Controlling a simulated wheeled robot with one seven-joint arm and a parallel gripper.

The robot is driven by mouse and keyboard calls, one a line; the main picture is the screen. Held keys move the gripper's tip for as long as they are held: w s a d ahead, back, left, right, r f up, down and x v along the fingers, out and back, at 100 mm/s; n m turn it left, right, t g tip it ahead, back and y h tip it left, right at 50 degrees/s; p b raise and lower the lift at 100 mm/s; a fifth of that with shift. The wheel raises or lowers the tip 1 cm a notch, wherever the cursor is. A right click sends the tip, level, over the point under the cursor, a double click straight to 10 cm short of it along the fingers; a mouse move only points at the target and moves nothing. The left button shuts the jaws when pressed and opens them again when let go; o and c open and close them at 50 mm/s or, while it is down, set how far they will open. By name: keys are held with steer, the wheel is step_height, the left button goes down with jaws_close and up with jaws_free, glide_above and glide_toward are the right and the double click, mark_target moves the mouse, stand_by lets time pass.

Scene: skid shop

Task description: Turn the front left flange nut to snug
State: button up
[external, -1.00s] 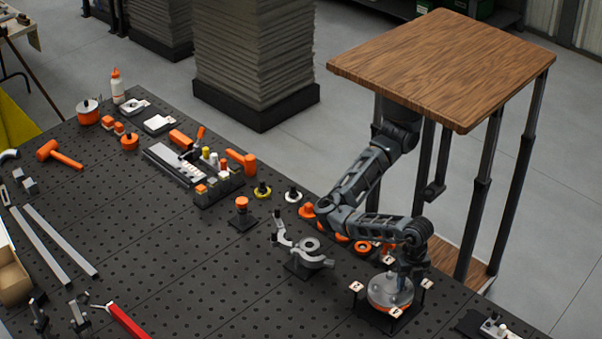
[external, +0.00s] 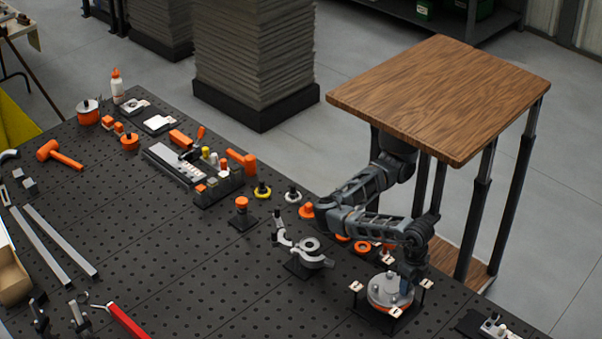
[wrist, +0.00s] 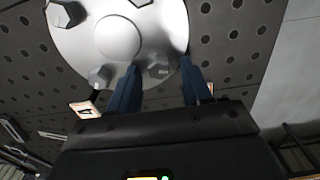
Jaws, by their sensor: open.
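A round silver flange (external: 386,289) sits on a dark stand at the front right of the bench. In the wrist view the flange (wrist: 78,43) has a domed hub (wrist: 117,38) with several hex nuts around it. One nut (wrist: 158,71) shows between my fingertips; another nut (wrist: 100,77) is just left of the left finger, and a third nut (wrist: 66,14) is at the upper left. I cannot tell which is the front left one. My gripper (wrist: 158,66) is open, its blue fingers apart at the flange's near edge; contact is unclear. In the external view my gripper (external: 408,286) is at the flange's right side.
White tags (external: 356,286) stand around the flange. A grey clamp-like fixture (external: 308,254) is to its left, and orange parts (external: 362,246) lie behind it. Another small device (external: 493,327) is at the right.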

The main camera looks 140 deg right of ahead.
step_height(320, 180, up, 9)
steer(key=p, duration=0.4)
steer(key=shift+f, duration=0.15)
steer(key=a+r+m+g+y+p, duration=0.3)
steer(key=a+r+y+p, duration=0.45)
steer(key=y+p, duration=0.4)
steer(key=w+d+r+m+t+y+p, duration=0.55)
steer(key=w+d+m+t+p, duration=0.35)
steer(key=t+p, duration=0.35)
steer(key=d+f+m+t+h+p, duration=0.2)
steer(key=d+f+m+t+h, duration=0.65)
steer(key=d, duration=0.65)
steer(key=s+d+f+t+h+p, duration=0.1)
steer(key=s+d+f+h, duration=0.6)
steer(key=s+d+f, duration=0.4)
steer(key=s+d, duration=0.3)
steer(key=s, duration=0.1)
steer(key=shift+s+f, duration=0.3)
steer(key=shift+f, duration=0.05)
